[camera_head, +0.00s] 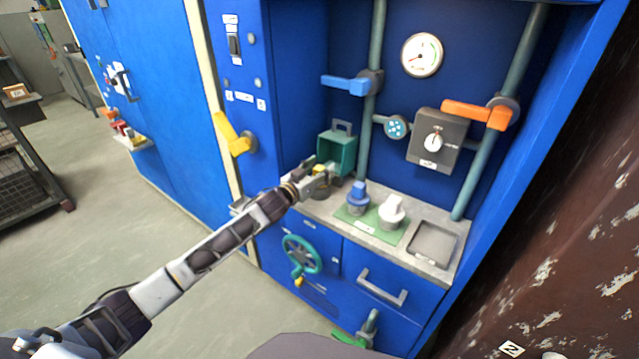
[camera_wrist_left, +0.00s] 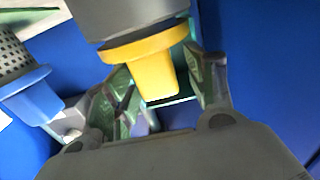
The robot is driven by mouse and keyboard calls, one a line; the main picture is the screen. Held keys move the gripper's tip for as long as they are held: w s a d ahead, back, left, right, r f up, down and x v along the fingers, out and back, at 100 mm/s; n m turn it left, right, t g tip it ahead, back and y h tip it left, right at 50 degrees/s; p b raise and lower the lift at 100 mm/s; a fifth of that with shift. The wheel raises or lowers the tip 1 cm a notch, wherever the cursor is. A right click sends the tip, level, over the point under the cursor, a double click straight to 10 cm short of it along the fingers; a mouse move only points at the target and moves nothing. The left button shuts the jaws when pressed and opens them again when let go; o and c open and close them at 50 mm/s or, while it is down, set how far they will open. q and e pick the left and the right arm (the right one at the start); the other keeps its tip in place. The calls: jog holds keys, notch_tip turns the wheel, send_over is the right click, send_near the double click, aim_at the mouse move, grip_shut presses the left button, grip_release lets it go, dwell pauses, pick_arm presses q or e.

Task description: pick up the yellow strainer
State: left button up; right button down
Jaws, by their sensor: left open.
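The yellow strainer (camera_head: 320,169) is at the left end of the grey counter, mostly hidden by my left gripper in the head view. In the left wrist view its yellow tapered handle (camera_wrist_left: 155,68) and flange show, with a grey body beyond. My left gripper (camera_head: 326,178) is at the strainer. In the left wrist view its fingers (camera_wrist_left: 165,92) are open on either side of the handle; I cannot tell whether they touch it. My right gripper is not in view.
A blue strainer (camera_head: 357,197) and a white one (camera_head: 391,211) stand on a green mat (camera_head: 372,232). A teal open box (camera_head: 337,152) is on the wall behind. A recessed tray (camera_head: 433,243) lies at right. Pipes with blue (camera_head: 345,85) and orange (camera_head: 476,114) levers rise behind.

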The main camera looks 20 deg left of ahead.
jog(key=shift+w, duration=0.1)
pick_arm(q)
grip_shut()
dwell(0.4)
jog(key=shift+r, duration=0.15)
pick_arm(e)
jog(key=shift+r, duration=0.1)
